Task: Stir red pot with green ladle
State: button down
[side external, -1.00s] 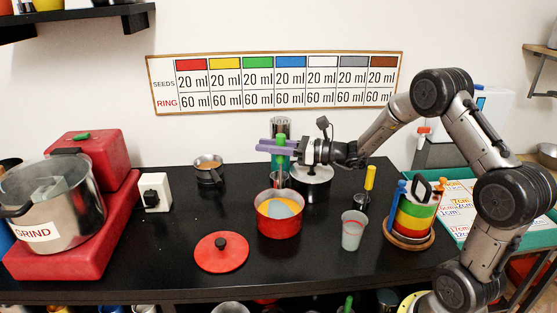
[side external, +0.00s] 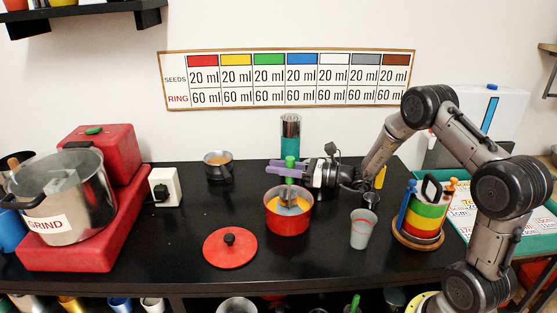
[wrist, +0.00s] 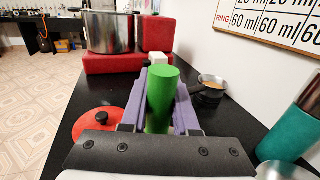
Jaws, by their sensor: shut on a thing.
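The red pot (side external: 289,220) stands open on the black table, with yellow and blue-grey contents inside. My gripper (side external: 284,168) has purple fingers and is shut on the handle of the green ladle (side external: 290,161). The ladle is roughly upright over the pot, and its grey shaft reaches down into it. The ladle's bowl is hidden in the contents. In the wrist view, the green ladle handle (wrist: 160,98) stands between the fingers of my gripper (wrist: 160,105). The pot is not seen there.
A red lid (side external: 230,248) lies left of the pot. A grey cup (side external: 362,230) stands right of it, near colored stacked rings (side external: 418,217). A small dark pan (side external: 218,167) and a glass-and-teal cylinder (side external: 290,135) are behind. The large grinder pot (side external: 65,195) is far left.

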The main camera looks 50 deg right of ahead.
aim_at(288, 183)
jog(key=shift+f, duration=2.3)
jog(key=shift+w+d, duration=0.1)
